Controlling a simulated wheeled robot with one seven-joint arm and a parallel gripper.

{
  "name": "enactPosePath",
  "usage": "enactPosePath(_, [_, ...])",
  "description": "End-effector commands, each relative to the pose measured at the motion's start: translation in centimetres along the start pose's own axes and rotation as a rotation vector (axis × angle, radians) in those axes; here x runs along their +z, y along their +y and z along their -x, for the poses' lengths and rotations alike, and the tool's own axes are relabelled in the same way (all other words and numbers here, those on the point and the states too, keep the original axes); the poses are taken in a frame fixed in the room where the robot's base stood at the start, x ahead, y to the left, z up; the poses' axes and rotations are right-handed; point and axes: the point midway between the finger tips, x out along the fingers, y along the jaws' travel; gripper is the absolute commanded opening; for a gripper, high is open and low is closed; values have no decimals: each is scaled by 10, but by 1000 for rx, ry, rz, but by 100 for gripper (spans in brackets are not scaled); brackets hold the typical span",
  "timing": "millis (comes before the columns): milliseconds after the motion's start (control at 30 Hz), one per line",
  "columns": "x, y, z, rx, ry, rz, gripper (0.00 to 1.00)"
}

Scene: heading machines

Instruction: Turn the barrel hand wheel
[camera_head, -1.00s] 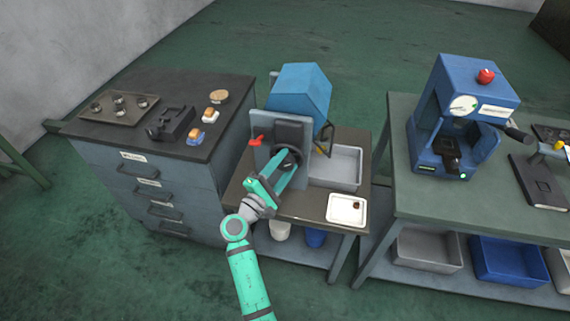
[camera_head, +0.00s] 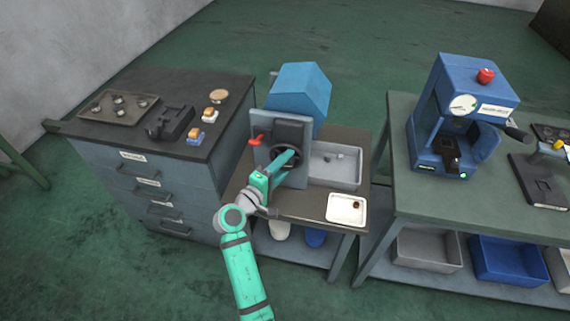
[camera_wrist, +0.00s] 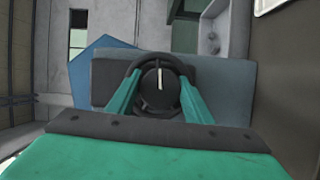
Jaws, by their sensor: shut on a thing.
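The barrel hand wheel is a black ring with a dark hub and a white mark (camera_wrist: 158,80) in the wrist view, on the dark front plate of the blue machine. In the head view the wheel (camera_head: 285,152) is partly hidden by my fingers. My gripper (camera_wrist: 157,88) has its two green fingers on either side of the wheel, shut on it. It also shows in the head view (camera_head: 283,160), reaching in from the front. The blue hexagonal barrel (camera_head: 298,90) sits behind the plate. The white mark on the hub points nearly straight up in the wrist view.
A red lever (camera_head: 257,140) stands left of the wheel. A grey bin (camera_head: 345,179) with small parts and a white tray (camera_head: 337,218) are to the right. A dark-topped drawer cabinet (camera_head: 150,180) stands close at left; a blue press (camera_head: 437,120) stands on the right bench.

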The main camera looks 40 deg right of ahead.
Motion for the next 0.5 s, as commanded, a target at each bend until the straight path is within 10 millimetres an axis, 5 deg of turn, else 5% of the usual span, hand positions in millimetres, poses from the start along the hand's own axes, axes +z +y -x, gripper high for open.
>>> enactPosePath(300, [0,-1,0,-2,0,0,24])
enactPosePath(333, [0,-1,0,-2,0,0,51])
enactPosePath(367, [0,-1,0,-2,0,0,58])
enactPosePath(400, [0,-1,0,-2,0,0,65])
enactPosePath(500, [0,-1,0,-1,0,0,65])
